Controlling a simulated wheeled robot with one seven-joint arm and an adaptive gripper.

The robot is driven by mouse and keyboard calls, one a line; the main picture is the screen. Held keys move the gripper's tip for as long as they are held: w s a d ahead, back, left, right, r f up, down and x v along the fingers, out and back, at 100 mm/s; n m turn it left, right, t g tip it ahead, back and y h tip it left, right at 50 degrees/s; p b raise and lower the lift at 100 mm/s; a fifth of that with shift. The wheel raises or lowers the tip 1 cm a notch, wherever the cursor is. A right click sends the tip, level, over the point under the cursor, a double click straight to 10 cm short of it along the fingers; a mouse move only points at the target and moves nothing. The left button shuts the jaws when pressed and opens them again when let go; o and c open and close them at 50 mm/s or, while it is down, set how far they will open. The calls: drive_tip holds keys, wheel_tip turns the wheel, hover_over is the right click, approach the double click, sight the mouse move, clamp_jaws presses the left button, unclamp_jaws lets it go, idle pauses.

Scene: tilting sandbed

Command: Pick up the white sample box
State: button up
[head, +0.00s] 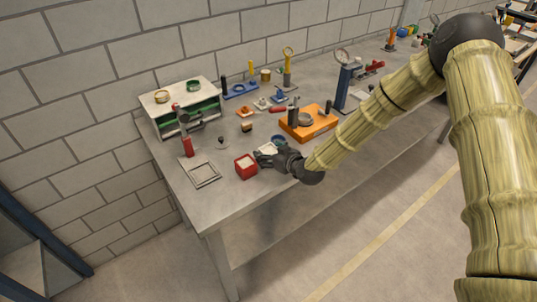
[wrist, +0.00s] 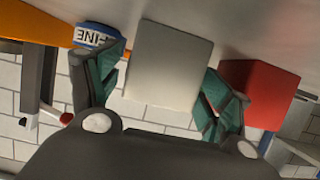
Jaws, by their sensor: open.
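The white sample box (wrist: 168,65) is a plain pale block in the middle of the wrist view. In the head view the white sample box (head: 267,149) shows only in part beside my gripper, on the grey table. My gripper (wrist: 163,68) is open, with one green-padded finger on each side of the box. Small gaps seem to show between the fingers and the box; contact is hard to tell. In the head view my gripper (head: 264,156) reaches in low from the right, and its fingers hide part of the box.
A red box (head: 245,166) stands close to the gripper; it also shows in the wrist view (wrist: 262,90) beside one finger. A blue container marked "FINE" (wrist: 92,36) is near the other finger. An orange fixture (head: 310,123) stands behind. A flat square frame (head: 201,174) lies left.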

drive_tip(key=shift+w+a, duration=0.1)
drive_tip(key=c, duration=1.2)
drive_tip(key=shift+c, duration=0.3)
drive_tip(key=shift+r, duration=0.1)
